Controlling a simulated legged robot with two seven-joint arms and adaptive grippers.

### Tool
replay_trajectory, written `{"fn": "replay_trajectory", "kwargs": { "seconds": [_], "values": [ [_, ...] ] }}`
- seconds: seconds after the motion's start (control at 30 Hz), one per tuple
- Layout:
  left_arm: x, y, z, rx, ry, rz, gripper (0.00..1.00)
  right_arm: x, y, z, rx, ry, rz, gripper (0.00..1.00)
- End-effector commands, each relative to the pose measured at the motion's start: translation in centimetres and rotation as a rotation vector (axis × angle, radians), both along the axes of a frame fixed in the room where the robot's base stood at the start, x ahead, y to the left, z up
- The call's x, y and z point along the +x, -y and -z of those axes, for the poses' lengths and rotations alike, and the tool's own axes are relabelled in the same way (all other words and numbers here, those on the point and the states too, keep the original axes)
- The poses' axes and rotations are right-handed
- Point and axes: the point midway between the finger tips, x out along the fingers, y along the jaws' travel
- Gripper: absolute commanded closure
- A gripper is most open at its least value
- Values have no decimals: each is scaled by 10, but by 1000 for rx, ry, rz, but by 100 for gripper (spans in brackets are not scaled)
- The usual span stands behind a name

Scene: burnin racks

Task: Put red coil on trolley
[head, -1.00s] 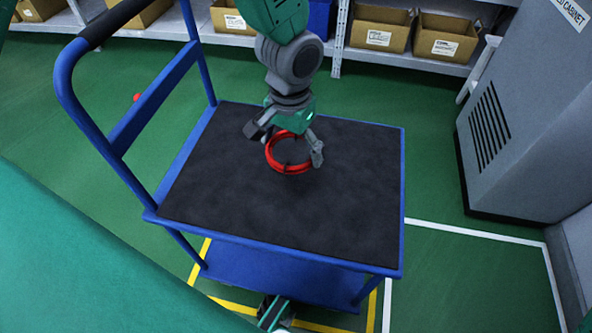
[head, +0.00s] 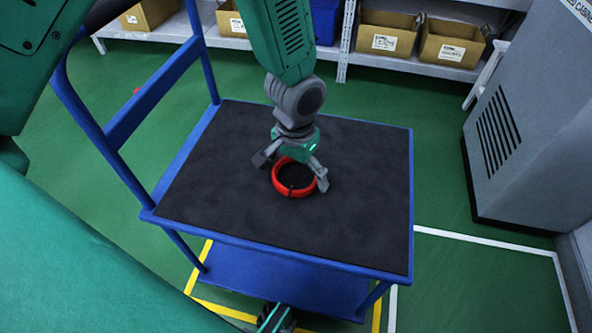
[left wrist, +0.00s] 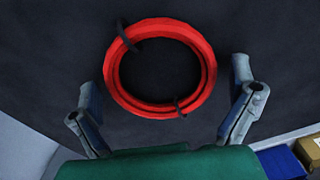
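The red coil (head: 293,193) is a ring with dark ties, and it lies flat on the black top of the blue trolley (head: 372,225), near the middle. The coil also shows whole in the left wrist view (left wrist: 208,75). My left gripper (head: 291,172) is just above the coil with its fingers spread. In the left wrist view its two fingers (left wrist: 165,100) stand apart on either side of the coil, with gaps between them and the ring.
The trolley's blue handle frame (head: 150,100) rises at the left. A grey cabinet (head: 525,120) stands at the right. Shelves with cardboard boxes (head: 385,35) line the back. The trolley top around the coil is clear.

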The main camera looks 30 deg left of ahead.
Motion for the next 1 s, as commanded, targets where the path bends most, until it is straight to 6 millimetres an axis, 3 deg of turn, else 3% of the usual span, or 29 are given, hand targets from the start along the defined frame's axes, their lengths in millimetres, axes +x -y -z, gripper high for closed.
{"fn": "replay_trajectory", "kwargs": {
  "seconds": [0.27, 0.7, 1.0],
  "values": [
    [0, 0, -7, 0, 2, 0, 0, 0, 0, -3, 0, 0, 0, 100],
    [1, 0, -94, 0, 2, -1, 0, 0, 0, -42, 0, 0, 0, 100],
    [1, 0, -121, 0, 1, 0, 0, 0, 0, -52, 0, 0, 0, 100]
  ]
}}
